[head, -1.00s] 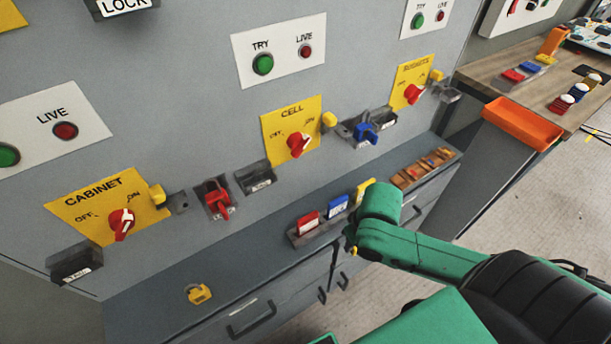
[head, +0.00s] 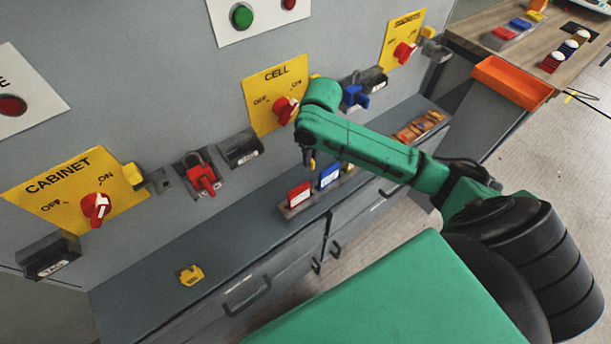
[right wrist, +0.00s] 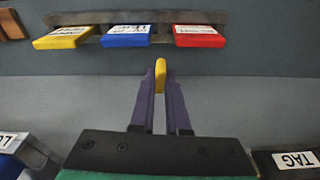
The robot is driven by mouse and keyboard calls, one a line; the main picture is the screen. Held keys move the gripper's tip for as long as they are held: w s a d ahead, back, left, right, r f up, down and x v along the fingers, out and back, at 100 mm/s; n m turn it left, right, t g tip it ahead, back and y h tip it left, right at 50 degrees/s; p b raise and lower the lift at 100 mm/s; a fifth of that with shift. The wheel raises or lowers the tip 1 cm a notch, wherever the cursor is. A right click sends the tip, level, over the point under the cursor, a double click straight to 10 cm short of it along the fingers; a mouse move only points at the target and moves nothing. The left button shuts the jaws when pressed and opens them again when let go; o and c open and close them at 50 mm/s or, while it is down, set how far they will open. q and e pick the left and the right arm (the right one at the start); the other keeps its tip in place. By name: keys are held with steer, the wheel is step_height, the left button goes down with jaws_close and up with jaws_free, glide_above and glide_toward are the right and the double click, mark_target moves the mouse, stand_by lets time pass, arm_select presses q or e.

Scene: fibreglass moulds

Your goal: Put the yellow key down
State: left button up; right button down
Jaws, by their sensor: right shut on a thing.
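The yellow key (right wrist: 160,72) is between the fingertips of my right gripper (right wrist: 160,88), which is shut on it. Only a small end of the key shows in the right wrist view; the fingers hide the rest. In the head view my right gripper (head: 308,157) points down above the grey ledge, close to the panel and below the CELL switch, with a bit of yellow at its tip. The key appears held up, apart from the ledge. My left gripper is not in view.
A rack with red (head: 299,194) and blue (head: 329,175) tags stands on the ledge; its yellow tag (right wrist: 62,38) shows in the right wrist view. A yellow padlock (head: 190,275) lies on the ledge's left part, with free room around it. Red switches (head: 96,208) protrude from the panel.

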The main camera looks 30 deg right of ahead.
steer(key=shift+w+a+r, duration=0.1)
steer(key=shift+w+a, duration=0.05)
steer(key=shift+w, duration=0.95)
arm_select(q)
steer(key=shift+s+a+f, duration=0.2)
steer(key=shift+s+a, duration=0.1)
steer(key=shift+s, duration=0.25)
arm_select(e)
step_height(320, 180, down, 12)
steer(key=shift+f, duration=0.15)
steer(key=shift+f+b, duration=0.3)
steer(key=shift+f, duration=0.1)
steer(key=c, duration=0.9)
jaws_free()
steer(key=shift+r, duration=0.1)
steer(key=r, duration=0.4)
steer(key=s+r, duration=0.1)
steer(key=r, duration=0.3)
steer(key=r+p, duration=0.1)
steer(key=r, duration=0.3)
steer(key=shift+s+r, duration=0.3)
steer(key=shift+s, duration=0.05)
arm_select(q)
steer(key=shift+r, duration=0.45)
